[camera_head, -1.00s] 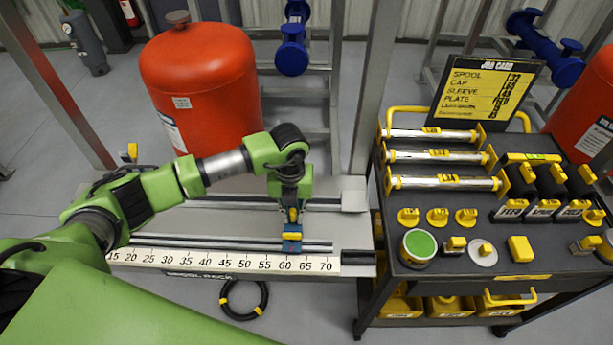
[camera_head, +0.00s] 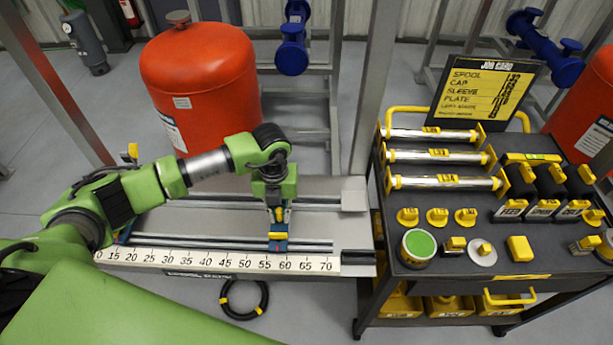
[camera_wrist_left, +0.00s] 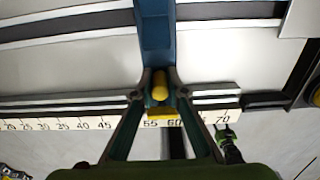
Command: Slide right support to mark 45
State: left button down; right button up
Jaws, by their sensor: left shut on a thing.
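The right support (camera_head: 278,244) is a blue block with a yellow knob. It sits across the rails (camera_head: 210,244) of the bench, between marks 55 and 60 of the white scale (camera_head: 220,261) in the head view. My left gripper (camera_head: 276,214) points down and is shut on the support's yellow knob. In the left wrist view both fingers (camera_wrist_left: 160,82) close around the knob, and the blue support (camera_wrist_left: 156,38) extends beyond them. Mark 45 lies to the left of the support. Another blue support (camera_head: 124,236) stands near mark 15, partly hidden by my arm. My right gripper is not in view.
A black cart (camera_head: 465,225) with silver sleeves, yellow parts and a job card (camera_head: 485,90) stands at the right. A red tank (camera_head: 205,85) stands behind the bench. The rails between the two supports look clear. A black coil (camera_head: 244,299) lies on the floor.

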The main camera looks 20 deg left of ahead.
pick_arm(q)
jog(key=shift+a, duration=0.15)
jog(key=shift+s+a, duration=0.25)
jog(key=shift+a, duration=0.55)
jog(key=shift+s+a, duration=0.25)
jog(key=shift+a, duration=0.65)
jog(key=shift+s+a, duration=0.25)
jog(key=shift+a, duration=0.55)
jog(key=shift+s+a, duration=0.25)
jog(key=shift+a, duration=0.55)
jog(key=shift+a, duration=0.15)
jog(key=shift+s+a, duration=0.25)
jog(key=shift+a, duration=0.55)
jog(key=shift+s+a, duration=0.25)
jog(key=shift+a, duration=0.5)
